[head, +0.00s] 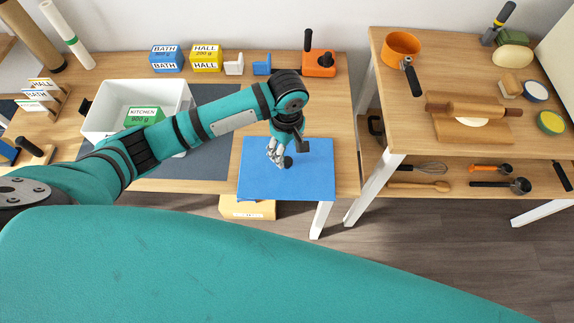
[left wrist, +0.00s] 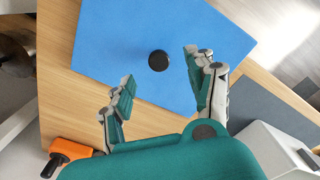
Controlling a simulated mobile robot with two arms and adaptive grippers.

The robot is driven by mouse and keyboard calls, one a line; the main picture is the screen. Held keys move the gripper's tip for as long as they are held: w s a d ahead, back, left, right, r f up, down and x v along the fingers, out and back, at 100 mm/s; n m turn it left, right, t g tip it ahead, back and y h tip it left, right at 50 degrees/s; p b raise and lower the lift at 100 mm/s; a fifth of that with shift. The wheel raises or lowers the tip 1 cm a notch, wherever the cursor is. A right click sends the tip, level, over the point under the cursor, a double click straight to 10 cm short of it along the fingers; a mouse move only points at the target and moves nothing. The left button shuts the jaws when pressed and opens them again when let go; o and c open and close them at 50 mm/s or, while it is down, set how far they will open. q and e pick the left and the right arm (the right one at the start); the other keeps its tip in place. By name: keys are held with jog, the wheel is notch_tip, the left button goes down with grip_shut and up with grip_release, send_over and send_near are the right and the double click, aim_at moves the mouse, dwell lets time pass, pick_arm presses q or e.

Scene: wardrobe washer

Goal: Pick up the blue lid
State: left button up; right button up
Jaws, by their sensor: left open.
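The blue lid (head: 313,178) is a flat blue rectangle with a small round black knob (head: 288,161). It lies at the front right corner of the left table in the head view, seemingly overhanging the front edge. In the left wrist view the lid (left wrist: 215,50) fills the upper middle, with its knob (left wrist: 159,61) between my fingers and beyond them. My left gripper (head: 278,158) is open and empty, pointing down over the lid beside the knob; it also shows in the left wrist view (left wrist: 158,88). My right gripper is not in view.
A white bin (head: 92,125) holding a green KITCHEN box (head: 143,116) stands left on a dark mat (head: 215,150). Blue BATH (head: 167,59) and yellow HALL (head: 206,58) boxes and an orange tool (head: 319,64) line the back. A second table (head: 440,143) with kitchen items stands right.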

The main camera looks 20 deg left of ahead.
aim_at(287, 160)
pick_arm(q)
jog(key=f, duration=0.7)
jog(key=shift+w+a+f+p, duration=0.1)
jog(key=shift+w+f+p, duration=0.1)
jog(key=shift+p, duration=0.15)
jog(key=shift+c, duration=0.2)
grip_shut()
